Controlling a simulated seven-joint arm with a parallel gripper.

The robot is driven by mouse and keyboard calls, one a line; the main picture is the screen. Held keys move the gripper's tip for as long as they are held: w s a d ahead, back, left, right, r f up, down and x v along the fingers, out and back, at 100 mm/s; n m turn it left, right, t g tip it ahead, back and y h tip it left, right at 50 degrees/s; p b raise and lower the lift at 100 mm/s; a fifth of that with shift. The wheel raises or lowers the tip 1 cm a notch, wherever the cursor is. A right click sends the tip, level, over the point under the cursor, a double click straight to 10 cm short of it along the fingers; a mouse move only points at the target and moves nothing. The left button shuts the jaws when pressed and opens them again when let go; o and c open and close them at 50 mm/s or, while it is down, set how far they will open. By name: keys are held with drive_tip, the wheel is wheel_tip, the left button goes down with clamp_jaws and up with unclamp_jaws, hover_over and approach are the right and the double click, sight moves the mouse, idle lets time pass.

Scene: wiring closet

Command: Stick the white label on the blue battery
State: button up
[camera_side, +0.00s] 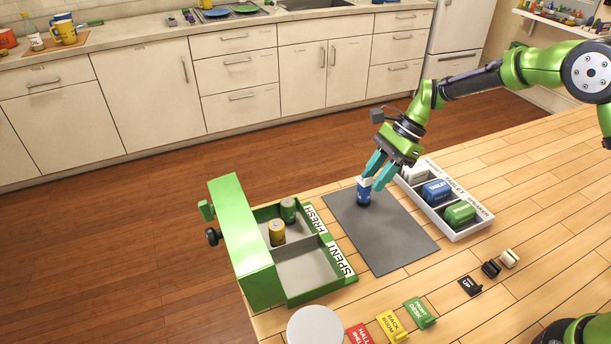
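A blue battery (363,197) stands upright near the far left part of the grey mat (385,240). A white patch shows at its upper part; I cannot tell whether this is the white label or part of the battery. My gripper (372,183) reaches down to the battery's top, its two teal fingers apart and tilted. The fingertips are at or beside the battery, but I cannot tell whether they touch or squeeze it. No separate white label is clearly visible elsewhere.
Left, a green box (240,240) has a FRESH compartment holding a green (288,210) and a yellow battery (277,233); SPENT is empty. Right, a white tray (477,230) holds white, blue and green blocks. Coloured tags (391,325), small clips (491,268) and a white disc (314,327) lie in front.

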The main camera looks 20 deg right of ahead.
drive_tip(key=v, duration=1.7)
drive_tip(key=shift+s, duration=0.1)
drive_tip(key=s+r+n+t+h, duration=0.1)
drive_tip(key=s+n+t+h, duration=0.1)
drive_tip(key=s+n, duration=0.5)
drive_tip(key=s+a+r+n+t+h, duration=0.1)
drive_tip(key=s+n+t, duration=0.4)
drive_tip(key=s, duration=1.3)
drive_tip(key=shift+a+r+n+h, duration=0.25)
drive_tip(key=shift+r+n+h, duration=0.2)
drive_tip(key=shift+n+h, duration=0.35)
